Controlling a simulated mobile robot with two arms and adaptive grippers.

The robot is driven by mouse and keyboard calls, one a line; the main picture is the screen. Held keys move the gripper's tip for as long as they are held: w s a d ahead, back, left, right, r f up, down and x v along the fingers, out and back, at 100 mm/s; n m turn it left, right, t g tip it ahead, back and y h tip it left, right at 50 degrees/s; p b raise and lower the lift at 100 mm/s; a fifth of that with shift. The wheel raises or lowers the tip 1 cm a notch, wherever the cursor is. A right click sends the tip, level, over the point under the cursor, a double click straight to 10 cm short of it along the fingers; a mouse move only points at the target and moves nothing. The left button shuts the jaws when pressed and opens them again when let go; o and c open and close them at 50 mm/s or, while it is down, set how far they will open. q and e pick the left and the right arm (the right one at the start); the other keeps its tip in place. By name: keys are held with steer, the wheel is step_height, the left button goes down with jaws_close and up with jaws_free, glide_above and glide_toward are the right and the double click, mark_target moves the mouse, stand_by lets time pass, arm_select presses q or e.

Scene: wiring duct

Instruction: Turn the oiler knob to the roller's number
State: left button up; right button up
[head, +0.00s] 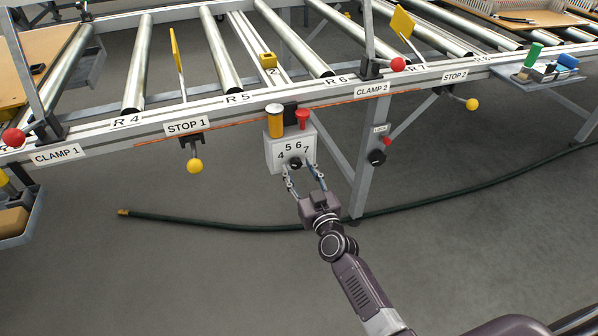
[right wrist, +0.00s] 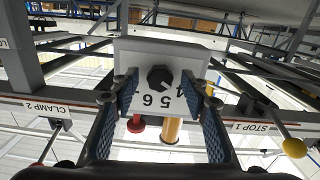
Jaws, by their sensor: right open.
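The oiler (head: 290,146) is a light grey box on the conveyor's front rail below the R 5 and R 6 labels. My left gripper is not in view.
The rail (head: 220,104) carries several rollers, R 4 to R 8, and STOP and CLAMP labels. A hose (head: 220,226) lies on the floor.

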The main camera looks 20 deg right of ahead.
steer(key=shift+w, duration=0.15)
jaws_close()
stand_by(0.4)
